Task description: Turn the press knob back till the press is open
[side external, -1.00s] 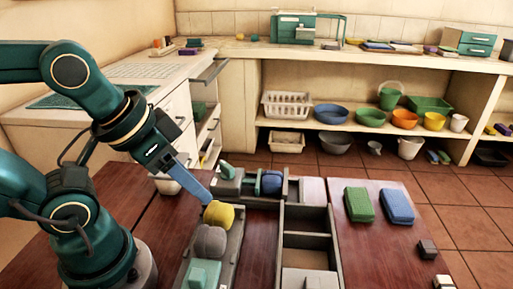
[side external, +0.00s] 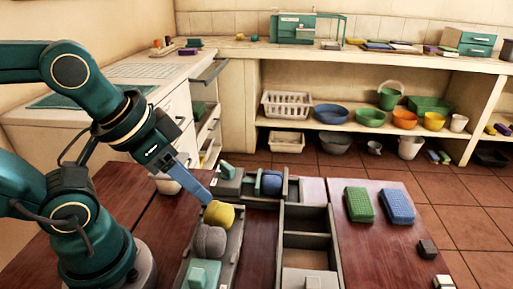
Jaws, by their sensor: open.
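A long grey press (side external: 232,262) lies on the dark red table. It holds a rounded yellow piece (side external: 220,214), a grey lobed piece (side external: 209,241) and a teal block (side external: 203,275) in a row. A second press (side external: 229,188) lies behind it, with a teal part at its left and a blue rounded knob (side external: 271,183) at its right. My gripper (side external: 208,202) points down and right, its fingers at the yellow piece. I see it edge-on; it is open. Whether the fingers touch the yellow piece or stand around it, I cannot tell.
A grey divided tray (side external: 306,240) stands right of the front press. A green sponge (side external: 359,204) and a blue sponge (side external: 397,206) lie farther right. Table around the sponges is clear.

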